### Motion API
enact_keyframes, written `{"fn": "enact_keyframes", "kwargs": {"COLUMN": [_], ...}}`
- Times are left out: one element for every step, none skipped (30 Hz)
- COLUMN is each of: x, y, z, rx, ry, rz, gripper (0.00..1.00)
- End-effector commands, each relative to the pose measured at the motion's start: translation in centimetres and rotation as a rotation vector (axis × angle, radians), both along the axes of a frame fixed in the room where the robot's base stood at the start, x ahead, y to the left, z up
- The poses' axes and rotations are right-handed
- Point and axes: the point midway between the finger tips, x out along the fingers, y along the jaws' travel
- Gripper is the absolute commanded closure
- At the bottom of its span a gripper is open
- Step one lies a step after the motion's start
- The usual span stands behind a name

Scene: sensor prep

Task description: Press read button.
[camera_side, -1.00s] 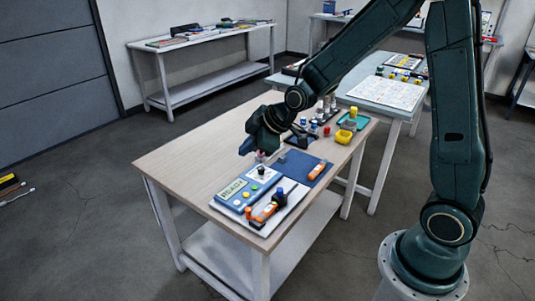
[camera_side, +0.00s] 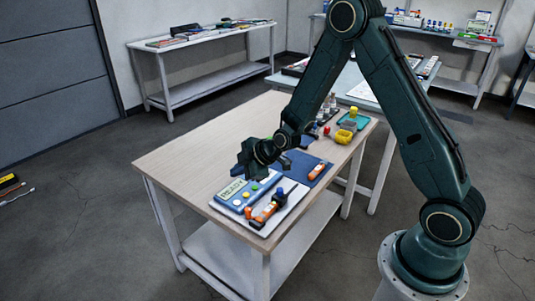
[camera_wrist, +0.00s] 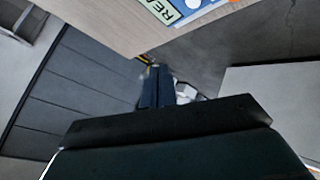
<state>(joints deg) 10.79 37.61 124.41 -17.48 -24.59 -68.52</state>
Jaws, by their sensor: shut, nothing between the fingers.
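A blue device (camera_side: 254,193) with a pale display reading "READY" (camera_side: 232,189) lies on a white board on the wooden table. It has small round buttons on its face, one of them yellow (camera_side: 237,202); I cannot read which is the read button. My gripper (camera_side: 240,173) is over the far end of the device, seemingly above it and apart from it, hiding that end. In the wrist view my gripper (camera_wrist: 155,84) is shut and empty, and only part of the device (camera_wrist: 168,10) shows at the top edge.
An orange and dark tool (camera_side: 265,212) lies beside the device. A blue mat (camera_side: 299,163) with another orange item is behind it. The table's left part is clear.

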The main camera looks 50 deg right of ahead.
Motion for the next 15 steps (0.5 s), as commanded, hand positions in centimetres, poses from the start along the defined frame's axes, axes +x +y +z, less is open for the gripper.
{"fn": "enact_keyframes", "kwargs": {"x": [0.01, 0.00, 0.00, 0.00, 0.00, 0.00, 0.00, -0.01, -0.01, -0.02, -0.01, -0.01, 0.00, 0.00, 0.01], "y": [0.00, 0.00, 0.00, 0.01, 0.01, 0.01, 0.01, 0.01, 0.01, 0.01, 0.01, 0.01, 0.02, 0.02, 0.02], "z": [0.01, 0.02, 0.02, 0.03, 0.03, 0.03, 0.01, -0.01, -0.05, -0.10, -0.17, -0.28, -0.39, -0.50, -0.69], "rx": [0.000, 0.000, 0.000, 0.000, 0.000, 0.000, 0.001, 0.001, 0.001, 0.001, 0.001, 0.001, 0.001, 0.001, 0.001], "ry": [0.000, 0.000, 0.000, 0.000, 0.000, 0.000, 0.000, 0.000, 0.000, 0.001, 0.001, 0.001, 0.001, 0.001, 0.000], "rz": [0.000, 0.000, 0.000, 0.000, 0.000, 0.000, -0.001, -0.001, -0.001, 0.000, 0.000, 0.000, 0.000, 0.000, -0.001], "gripper": [1.00, 1.00, 1.00, 1.00, 1.00, 1.00, 1.00, 1.00, 1.00, 1.00, 1.00, 1.00, 1.00, 1.00, 1.00]}}
